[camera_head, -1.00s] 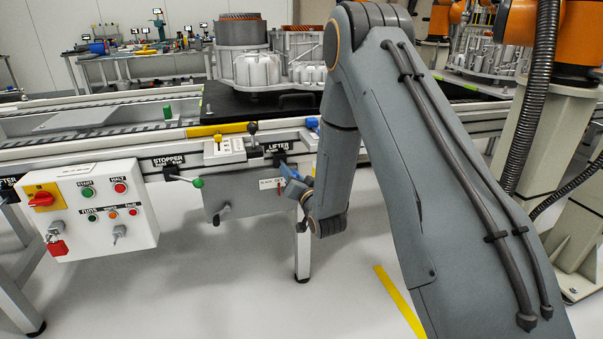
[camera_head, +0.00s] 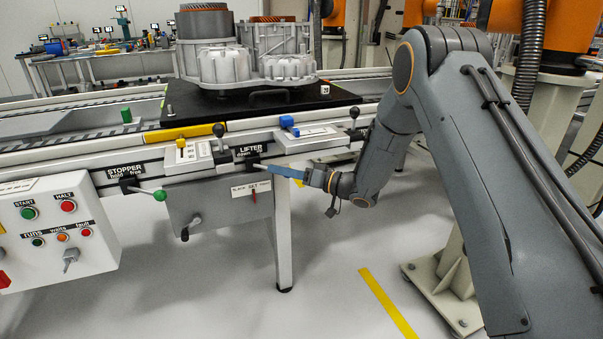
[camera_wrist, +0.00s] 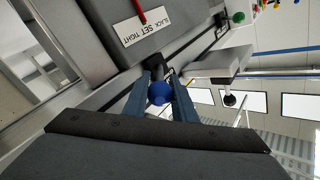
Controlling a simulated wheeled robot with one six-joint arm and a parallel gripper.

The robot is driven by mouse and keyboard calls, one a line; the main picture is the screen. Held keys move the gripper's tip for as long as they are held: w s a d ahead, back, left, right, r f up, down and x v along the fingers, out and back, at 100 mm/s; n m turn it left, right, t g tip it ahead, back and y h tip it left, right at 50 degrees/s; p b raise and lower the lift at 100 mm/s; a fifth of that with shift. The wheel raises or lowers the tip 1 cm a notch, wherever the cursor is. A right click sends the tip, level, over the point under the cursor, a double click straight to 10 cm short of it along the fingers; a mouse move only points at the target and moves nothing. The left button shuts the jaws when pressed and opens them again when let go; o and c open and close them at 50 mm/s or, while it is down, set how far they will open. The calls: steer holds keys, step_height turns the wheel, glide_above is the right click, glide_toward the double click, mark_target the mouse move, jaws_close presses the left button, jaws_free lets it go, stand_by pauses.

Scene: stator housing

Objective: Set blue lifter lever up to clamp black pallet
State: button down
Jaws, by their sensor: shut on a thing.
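The blue lifter lever shows in the wrist view as a round blue knob (camera_wrist: 159,93) on a dark stem. It sits between the two blue-grey jaws of my gripper (camera_wrist: 161,88). In the head view my gripper (camera_head: 274,169) is at the rail front beside the LIFTER label (camera_head: 250,150), shut on the knob, which its jaws hide there. The lever's stem points out to the right, roughly level. The black pallet (camera_head: 330,97) lies on the conveyor above and behind, carrying grey stator housings (camera_head: 218,65). Whether it is clamped cannot be told.
The stopper lever with a green knob (camera_head: 160,195) is left of the lifter. Black-knobbed levers (camera_head: 219,130) stand on the rail above. A grey box with a crank (camera_head: 190,226) hangs below. A control box (camera_head: 60,222) is at left. The floor in front is clear.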

steer(key=shift+a+g, duration=0.1)
steer(key=shift+g, duration=0.2)
steer(key=c, duration=1.5)
jaws_free()
steer(key=shift+a, duration=0.1)
steer(key=shift+o, duration=0.2)
steer(key=shift+w, duration=0.1)
steer(key=shift+d, duration=0.2)
steer(key=shift+d, duration=0.55)
steer(key=v, duration=0.6)
steer(key=shift+s+d+p, duration=0.25)
steer(key=shift+d+p, duration=0.05)
steer(key=shift+p, duration=0.05)
